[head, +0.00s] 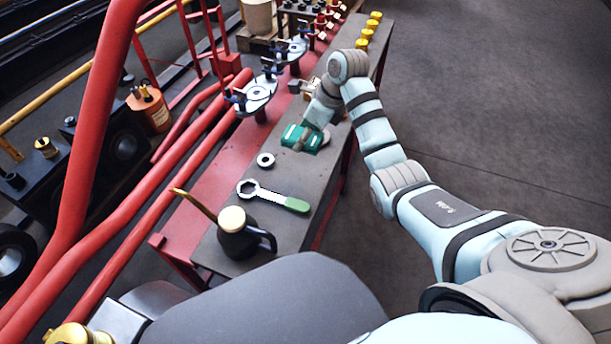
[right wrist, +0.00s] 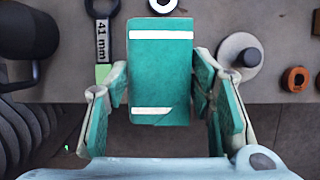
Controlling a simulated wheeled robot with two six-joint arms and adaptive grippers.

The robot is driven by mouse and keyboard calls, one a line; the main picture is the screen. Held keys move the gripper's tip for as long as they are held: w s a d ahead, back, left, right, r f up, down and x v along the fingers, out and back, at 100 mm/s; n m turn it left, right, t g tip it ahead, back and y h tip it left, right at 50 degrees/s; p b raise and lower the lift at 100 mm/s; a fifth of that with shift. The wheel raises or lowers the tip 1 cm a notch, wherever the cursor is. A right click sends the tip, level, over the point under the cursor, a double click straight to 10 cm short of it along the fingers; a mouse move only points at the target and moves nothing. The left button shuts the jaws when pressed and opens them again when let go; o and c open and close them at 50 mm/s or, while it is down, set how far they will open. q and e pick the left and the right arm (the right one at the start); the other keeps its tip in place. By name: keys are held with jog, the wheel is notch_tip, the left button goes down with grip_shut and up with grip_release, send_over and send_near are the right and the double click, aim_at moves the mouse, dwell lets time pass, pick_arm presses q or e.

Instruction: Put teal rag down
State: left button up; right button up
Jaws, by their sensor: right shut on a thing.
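The teal rag (head: 303,138) is a folded block with white stripes, at the bench top in the middle of the head view. My right gripper (head: 306,134) comes down over it and is shut on it. In the right wrist view the rag (right wrist: 160,75) lies between the two fingers of my right gripper (right wrist: 160,95), its striped face showing. The rag is low at the grey bench (head: 290,185); I cannot tell whether it touches the top. My left gripper is not in view.
A steel ring (head: 265,160), a green-handled wrench (head: 272,196) and a black oil can (head: 238,235) stand nearer on the bench. A round pale part with a knob (right wrist: 238,60) and an orange ring (right wrist: 295,79) are right of the rag. Red pipes (head: 190,165) run along the left.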

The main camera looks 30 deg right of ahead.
jog(key=b, duration=0.2)
send_over(301, 175)
jog(key=s, duration=0.1)
jog(key=f, duration=0.5)
jog(key=d+f, duration=0.1)
jog(key=f, duration=0.2)
jog(key=shift+f, duration=0.7)
notch_tip(301, 175, down, 3)
jog(key=shift+f+b, duration=0.1)
jog(key=shift+b, duration=0.75)
jog(key=shift+f, duration=0.4)
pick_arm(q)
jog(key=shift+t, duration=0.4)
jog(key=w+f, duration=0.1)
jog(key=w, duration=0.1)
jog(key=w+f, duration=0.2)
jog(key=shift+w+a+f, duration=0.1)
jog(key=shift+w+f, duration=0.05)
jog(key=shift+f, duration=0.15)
pick_arm(e)
jog(key=shift+r, duration=0.15)
jog(key=o, duration=0.7)
jog(key=shift+c, duration=0.2)
jog(key=o, duration=0.4)
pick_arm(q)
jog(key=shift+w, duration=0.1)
pick_arm(e)
jog(key=shift+o, duration=0.2)
